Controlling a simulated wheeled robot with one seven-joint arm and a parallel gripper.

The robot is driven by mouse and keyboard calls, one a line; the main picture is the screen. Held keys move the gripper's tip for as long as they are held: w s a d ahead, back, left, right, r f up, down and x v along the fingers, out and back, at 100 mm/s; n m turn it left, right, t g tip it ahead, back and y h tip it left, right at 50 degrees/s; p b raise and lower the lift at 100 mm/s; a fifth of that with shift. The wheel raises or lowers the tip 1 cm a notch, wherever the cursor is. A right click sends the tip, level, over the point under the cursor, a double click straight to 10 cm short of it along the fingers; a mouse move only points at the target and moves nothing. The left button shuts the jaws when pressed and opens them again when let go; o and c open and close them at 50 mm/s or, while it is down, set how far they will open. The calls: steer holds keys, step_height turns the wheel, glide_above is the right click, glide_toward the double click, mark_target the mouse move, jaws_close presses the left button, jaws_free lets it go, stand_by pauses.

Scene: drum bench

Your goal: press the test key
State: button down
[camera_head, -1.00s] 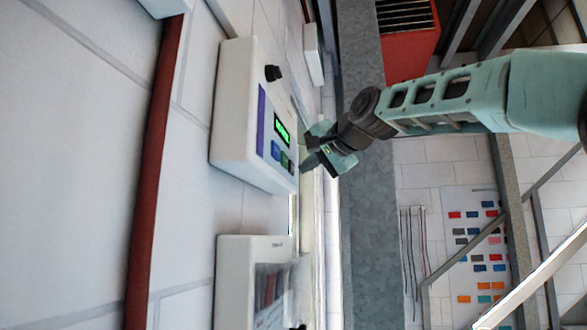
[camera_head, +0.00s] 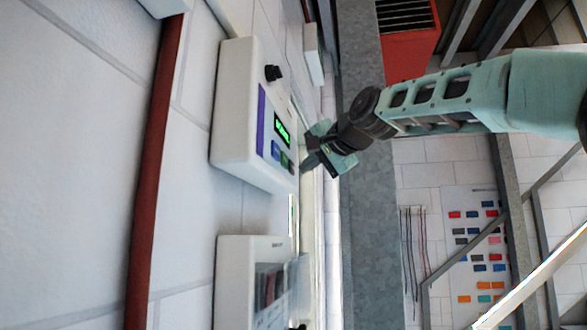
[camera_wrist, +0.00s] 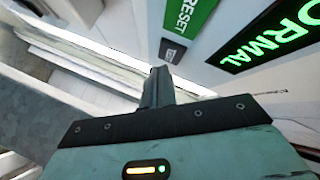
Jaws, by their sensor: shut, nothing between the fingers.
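A white control box (camera_head: 237,115) on the wall carries a lit green display (camera_head: 283,130), and in the wrist view the display (camera_wrist: 270,38) ends in "ORMAL". Below the display are a blue key (camera_head: 275,150), a green key (camera_head: 284,160) and a dark key. In the wrist view the green key (camera_wrist: 188,15) reads RESET. The small dark key (camera_wrist: 172,51) beside it has lettering too small to read surely. My gripper (camera_head: 307,162) is shut and empty, its tip close to the dark key. In the wrist view the shut fingers (camera_wrist: 158,84) point toward that key; contact cannot be told.
A black knob (camera_head: 273,73) sticks out of the control box. Another white box (camera_head: 233,285) with a clear front is mounted below it. A red pipe (camera_head: 152,170) runs along the wall at left. A grey beam (camera_head: 362,220) stands behind my gripper.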

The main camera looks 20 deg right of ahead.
steer(key=shift+a, duration=0.1)
stand_by(0.4)
steer(key=shift+w+a+p, duration=0.2)
steer(key=shift+a+p, duration=0.1)
steer(key=shift+p, duration=0.05)
steer(key=shift+w+a, duration=0.1)
steer(key=shift+a, duration=0.05)
stand_by(0.5)
steer(key=shift+s+d+b, duration=0.3)
steer(key=shift+d, duration=0.25)
steer(key=shift+d, duration=0.1)
steer(key=shift+s+d+b, duration=0.5)
steer(key=shift+d+b, duration=0.05)
steer(key=shift+d, duration=0.3)
steer(key=shift+s+d+b, duration=0.5)
steer(key=shift+d, duration=0.3)
steer(key=shift+s+d+b, duration=0.5)
steer(key=shift+d+b, duration=0.05)
steer(key=shift+d, duration=0.3)
